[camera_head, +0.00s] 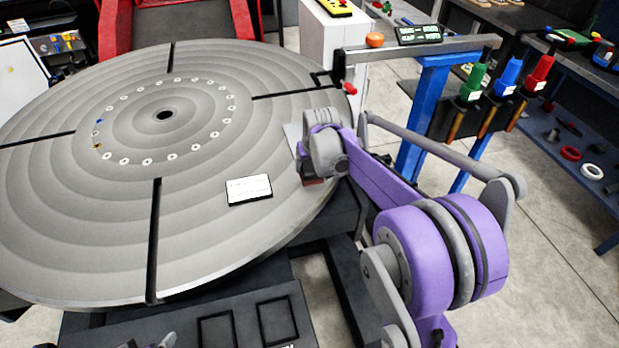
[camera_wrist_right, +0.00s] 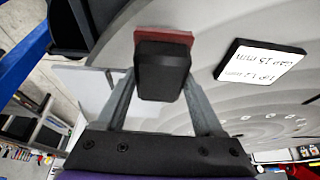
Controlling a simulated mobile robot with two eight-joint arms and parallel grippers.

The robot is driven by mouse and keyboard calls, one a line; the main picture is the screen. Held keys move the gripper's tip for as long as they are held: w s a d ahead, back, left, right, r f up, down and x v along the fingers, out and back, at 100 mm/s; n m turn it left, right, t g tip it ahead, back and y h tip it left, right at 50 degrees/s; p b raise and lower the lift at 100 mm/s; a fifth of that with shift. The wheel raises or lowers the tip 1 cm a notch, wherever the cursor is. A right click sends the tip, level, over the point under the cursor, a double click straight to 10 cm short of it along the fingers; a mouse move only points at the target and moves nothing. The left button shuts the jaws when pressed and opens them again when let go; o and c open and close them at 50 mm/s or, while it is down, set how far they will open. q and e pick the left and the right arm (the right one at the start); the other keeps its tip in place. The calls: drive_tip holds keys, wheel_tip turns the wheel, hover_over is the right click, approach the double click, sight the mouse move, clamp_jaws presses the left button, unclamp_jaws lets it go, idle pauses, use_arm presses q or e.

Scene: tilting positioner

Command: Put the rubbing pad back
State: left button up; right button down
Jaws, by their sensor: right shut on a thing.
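My right gripper (camera_head: 318,172) is over the right edge of the large round grey table (camera_head: 100,215). In the right wrist view its two fingers (camera_wrist_right: 163,92) are shut on the rubbing pad (camera_wrist_right: 162,72), a black block with a red face. In the head view only a bit of the pad's red (camera_head: 314,181) shows below the gripper; the wrist hides the rest. I cannot tell whether the pad touches the table. Small grey parts at the bottom edge of the head view may be my left gripper (camera_head: 150,343), mostly cut off.
A black-edged white label plate (camera_head: 249,189) lies on the table left of my right gripper. A grey beam on a blue post (camera_head: 425,115) stands behind my arm. Green, blue and red-handled tools (camera_head: 508,77) hang at the right. A pale flat sheet (camera_wrist_right: 84,85) shows beside the pad.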

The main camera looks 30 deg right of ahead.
drive_tip(key=shift+f, duration=2.4)
drive_tip(key=shift+f, duration=0.1)
unclamp_jaws()
